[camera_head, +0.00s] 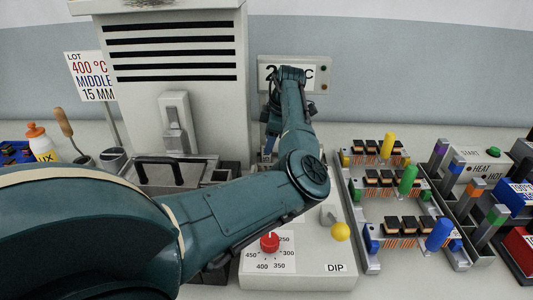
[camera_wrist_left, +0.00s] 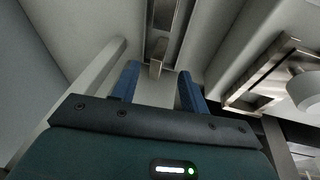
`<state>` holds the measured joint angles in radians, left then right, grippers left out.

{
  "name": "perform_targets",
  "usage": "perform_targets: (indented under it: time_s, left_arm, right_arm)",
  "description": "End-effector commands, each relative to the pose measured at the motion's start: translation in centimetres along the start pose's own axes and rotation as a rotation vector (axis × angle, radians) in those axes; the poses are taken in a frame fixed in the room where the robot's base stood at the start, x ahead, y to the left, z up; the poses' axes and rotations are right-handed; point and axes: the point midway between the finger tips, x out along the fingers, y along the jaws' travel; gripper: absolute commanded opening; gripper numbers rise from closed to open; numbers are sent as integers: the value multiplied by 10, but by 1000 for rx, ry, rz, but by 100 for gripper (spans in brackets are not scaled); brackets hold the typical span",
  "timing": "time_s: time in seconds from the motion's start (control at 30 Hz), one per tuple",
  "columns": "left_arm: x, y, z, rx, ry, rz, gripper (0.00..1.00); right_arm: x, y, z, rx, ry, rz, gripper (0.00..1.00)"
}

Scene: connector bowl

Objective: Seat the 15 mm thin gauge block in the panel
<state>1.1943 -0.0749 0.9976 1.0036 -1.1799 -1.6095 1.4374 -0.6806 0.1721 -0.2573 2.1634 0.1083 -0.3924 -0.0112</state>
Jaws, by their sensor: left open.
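My left gripper (camera_head: 268,148) hangs down behind the white DIP box in the head view, partly hidden by my own arm. In the left wrist view its blue fingers (camera_wrist_left: 158,88) are spread apart. A small pale metal block or tab (camera_wrist_left: 157,62) shows ahead of the gap between the fingertips, in line with a metal channel (camera_wrist_left: 165,20); I see no finger closed on it. I cannot tell whether this is the 15 mm thin gauge block or a fixed part. The panel cannot be told for sure. My right gripper is in neither view.
A sign (camera_head: 90,76) reads LOT 400 °C, MIDDLE, 15 MM. The DIP box (camera_head: 320,268) carries a red dial (camera_head: 270,242) and a yellow knob (camera_head: 340,232). A connector rack (camera_head: 372,262) stands right of it, then upright bars with coloured tops (camera_head: 475,190). A vented cabinet (camera_head: 175,50) stands behind.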

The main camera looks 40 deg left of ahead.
Motion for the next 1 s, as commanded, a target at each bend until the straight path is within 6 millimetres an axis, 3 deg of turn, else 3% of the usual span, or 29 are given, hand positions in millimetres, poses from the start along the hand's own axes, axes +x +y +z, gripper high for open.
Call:
perform_targets:
  time_s: [0.2,0.53,1.0]
  left_arm:
    - [33,2,-3,-1,2,-4,45]
    - [40,2,-3,-1,1,-2,45]
    - [40,2,-3,-1,1,-2,6]
  right_arm:
    - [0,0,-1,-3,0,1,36]
    - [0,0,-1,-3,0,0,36]
    - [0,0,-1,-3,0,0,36]
